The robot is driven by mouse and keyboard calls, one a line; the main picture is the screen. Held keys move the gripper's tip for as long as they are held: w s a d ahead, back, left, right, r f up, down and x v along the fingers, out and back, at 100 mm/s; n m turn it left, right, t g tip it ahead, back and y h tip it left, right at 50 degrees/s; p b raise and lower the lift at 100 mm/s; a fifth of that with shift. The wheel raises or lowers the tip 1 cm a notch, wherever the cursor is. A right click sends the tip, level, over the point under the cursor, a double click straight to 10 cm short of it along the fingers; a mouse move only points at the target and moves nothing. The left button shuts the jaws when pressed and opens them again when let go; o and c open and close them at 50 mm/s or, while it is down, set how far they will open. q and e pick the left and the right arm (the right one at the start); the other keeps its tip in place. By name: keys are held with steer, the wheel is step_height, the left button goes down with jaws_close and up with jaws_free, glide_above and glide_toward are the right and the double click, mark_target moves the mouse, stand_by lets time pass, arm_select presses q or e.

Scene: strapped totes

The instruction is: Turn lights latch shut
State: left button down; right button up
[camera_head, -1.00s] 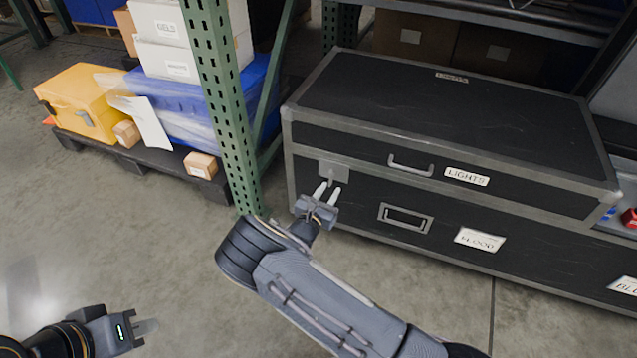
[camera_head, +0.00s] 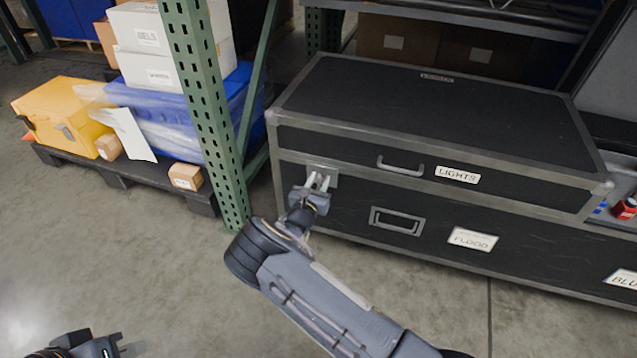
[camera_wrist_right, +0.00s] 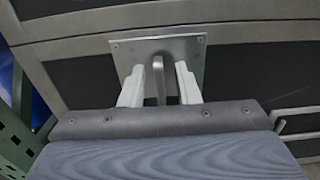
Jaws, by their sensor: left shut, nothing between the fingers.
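The black case marked LIGHTS (camera_head: 440,110) has its lid down. Its latch shows in the right wrist view as a metal plate (camera_wrist_right: 190,48) on the case front, with a narrow grey lever (camera_wrist_right: 158,82) that hangs roughly straight down. My right gripper (camera_wrist_right: 159,70) has its two pale fingers apart, one on each side of the lever, with gaps on both sides. In the head view my right gripper (camera_head: 317,181) covers part of the latch plate (camera_head: 330,172). My left gripper (camera_head: 116,344) is shut and empty, low at the left, away from the case.
A green rack post (camera_head: 205,110) stands just left of the case. Left of it, a dark pallet (camera_head: 120,170) carries a yellow case (camera_head: 65,110) and boxes. A lower case marked FLOOD (camera_head: 480,255) is under the lights case. The floor in front is clear.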

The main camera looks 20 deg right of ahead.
jaws_close()
steer(key=shift+m, duration=0.3)
steer(key=m, duration=0.3)
steer(key=shift+d+m+p, duration=0.1)
steer(key=shift+m+p, duration=0.2)
steer(key=m, duration=0.4)
steer(key=shift+s+d+f+m, duration=0.1)
steer(key=shift+s+f+m, duration=0.05)
steer(key=shift+m, duration=0.15)
steer(key=m+b, duration=0.1)
steer(key=m, duration=0.5)
steer(key=m+b, duration=0.1)
steer(key=m, duration=0.2)
steer(key=shift+f+b, duration=0.25)
steer(key=shift+b, duration=0.05)
